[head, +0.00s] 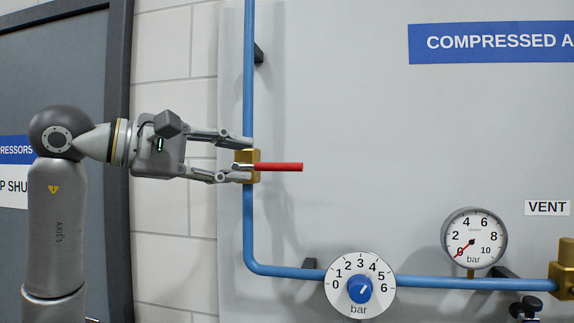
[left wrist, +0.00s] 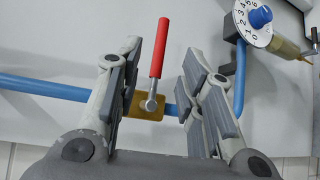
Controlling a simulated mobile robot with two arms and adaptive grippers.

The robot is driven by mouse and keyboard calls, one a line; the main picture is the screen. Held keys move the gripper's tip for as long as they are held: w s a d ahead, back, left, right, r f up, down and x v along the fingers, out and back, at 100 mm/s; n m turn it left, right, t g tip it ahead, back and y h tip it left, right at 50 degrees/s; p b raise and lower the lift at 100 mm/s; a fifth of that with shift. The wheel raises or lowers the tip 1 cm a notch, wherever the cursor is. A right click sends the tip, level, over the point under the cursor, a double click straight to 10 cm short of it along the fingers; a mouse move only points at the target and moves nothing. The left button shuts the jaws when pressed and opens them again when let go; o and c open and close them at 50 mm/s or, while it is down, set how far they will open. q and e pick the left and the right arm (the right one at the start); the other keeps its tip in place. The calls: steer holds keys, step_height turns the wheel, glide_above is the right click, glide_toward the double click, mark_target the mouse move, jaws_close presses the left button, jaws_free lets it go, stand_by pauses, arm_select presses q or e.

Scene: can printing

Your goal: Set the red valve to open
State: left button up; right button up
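The red valve handle (head: 281,167) lies level, pointing right from a brass valve body (head: 253,154), crosswise to the upright blue pipe (head: 249,95). In the left wrist view, the red handle (left wrist: 160,48) rises from a silver pivot over the brass body (left wrist: 147,106), again crosswise to the pipe. My left gripper (head: 245,160) is open at the valve, with one finger above and one below the handle's pivot end. In the left wrist view its fingers (left wrist: 163,72) stand apart on either side of the handle, with gaps showing. My right gripper is out of view.
A blue pressure knob (head: 360,290) on a white dial and a gauge (head: 474,239) reading near 0 bar sit lower right. A brass vent fitting (head: 564,268) is at the right edge. The grey panel (head: 350,110) right of the handle is clear.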

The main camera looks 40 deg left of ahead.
mark_target(274, 166)
arm_select(q)
steer(key=p+x, duration=0.1)
steer(key=x, duration=0.5)
steer(key=shift+w, duration=0.15)
steer(key=x, duration=0.3)
steer(key=shift+w+a, duration=0.15)
steer(key=shift+f, duration=0.1)
steer(key=shift+c, duration=1.1)
steer(key=c, duration=0.5)
jaws_close()
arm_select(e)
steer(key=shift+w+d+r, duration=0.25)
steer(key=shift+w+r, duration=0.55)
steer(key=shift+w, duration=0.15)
